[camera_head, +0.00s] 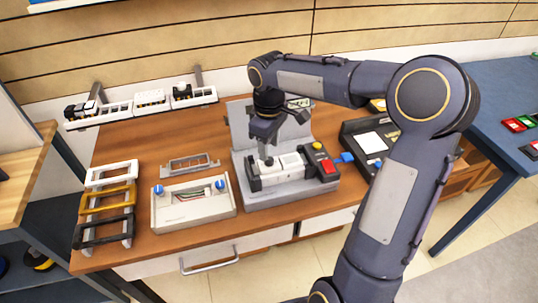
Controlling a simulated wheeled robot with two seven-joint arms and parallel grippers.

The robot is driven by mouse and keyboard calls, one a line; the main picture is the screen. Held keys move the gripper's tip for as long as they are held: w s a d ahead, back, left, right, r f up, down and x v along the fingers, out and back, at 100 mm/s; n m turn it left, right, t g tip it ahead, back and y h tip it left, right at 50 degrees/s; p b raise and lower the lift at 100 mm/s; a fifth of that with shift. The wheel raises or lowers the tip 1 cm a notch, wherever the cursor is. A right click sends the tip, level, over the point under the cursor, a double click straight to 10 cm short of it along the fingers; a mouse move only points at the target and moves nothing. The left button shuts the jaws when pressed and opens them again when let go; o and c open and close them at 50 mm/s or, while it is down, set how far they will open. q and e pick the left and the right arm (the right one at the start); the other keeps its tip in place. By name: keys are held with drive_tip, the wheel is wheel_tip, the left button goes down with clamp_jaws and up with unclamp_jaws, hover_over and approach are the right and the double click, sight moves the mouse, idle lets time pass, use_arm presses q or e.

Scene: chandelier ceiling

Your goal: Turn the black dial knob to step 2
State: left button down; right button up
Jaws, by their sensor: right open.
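A small black dial knob (269,162) sits on top of a grey and white panel device with black ends, on a light grey stand (288,196) in the middle of the wooden table. My right gripper (266,146) points down from above, right over the knob. Its jaws are open, and its fingers partly hide the knob. I cannot tell whether the fingers touch the knob, nor read any step marks. My left gripper is not in view.
A red button (329,167) and a yellow button (317,146) are right of the knob. A white box with blue knobs (193,209) stands to the left, beside several coloured handles (107,201). A black tray (357,128) is to the right. A wall shelf (142,110) is behind.

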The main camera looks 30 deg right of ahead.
sight(269, 159)
drive_tip(key=shift+f, duration=2.05)
clamp_jaws()
